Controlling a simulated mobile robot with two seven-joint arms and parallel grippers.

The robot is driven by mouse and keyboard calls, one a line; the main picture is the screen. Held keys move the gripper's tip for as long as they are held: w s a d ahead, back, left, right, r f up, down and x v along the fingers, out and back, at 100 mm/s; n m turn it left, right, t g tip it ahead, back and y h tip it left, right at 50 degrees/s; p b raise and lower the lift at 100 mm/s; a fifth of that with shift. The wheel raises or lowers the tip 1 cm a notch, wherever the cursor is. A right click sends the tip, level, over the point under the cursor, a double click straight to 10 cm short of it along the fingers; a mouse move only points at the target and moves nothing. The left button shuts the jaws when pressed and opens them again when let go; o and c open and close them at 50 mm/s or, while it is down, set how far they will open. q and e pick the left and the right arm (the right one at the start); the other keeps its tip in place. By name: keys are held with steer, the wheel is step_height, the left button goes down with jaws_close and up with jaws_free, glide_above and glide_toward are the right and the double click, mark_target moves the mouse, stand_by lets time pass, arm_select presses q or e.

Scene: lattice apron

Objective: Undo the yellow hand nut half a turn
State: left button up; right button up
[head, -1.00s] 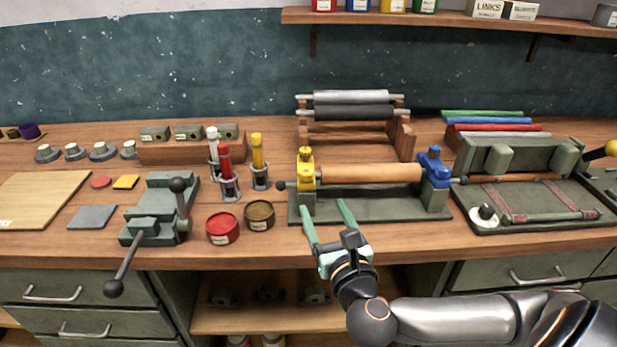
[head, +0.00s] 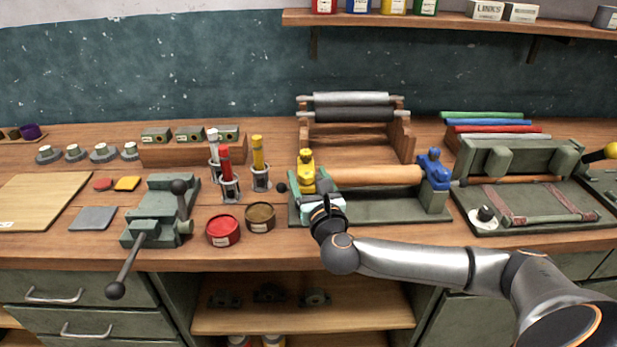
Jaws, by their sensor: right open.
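The yellow hand nut (head: 305,157) sits on top of the yellow post (head: 306,181) at the left end of a wooden roller (head: 372,174). A blue post (head: 436,170) with its own blue top holds the roller's right end. My right gripper (head: 316,190) is open, close in front of the yellow post and just below the nut. Its fingers are foreshortened and partly hidden by the hand, so I cannot tell whether they touch the post. My left gripper is out of view.
The dark green base (head: 395,210) carries both posts. A red tin (head: 222,231) and a brown tin (head: 260,217) stand to the left, with upright tubes behind them. A vise (head: 158,218) is farther left. A roller rack (head: 352,130) stands behind.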

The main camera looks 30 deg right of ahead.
jaws_close()
stand_by(0.6)
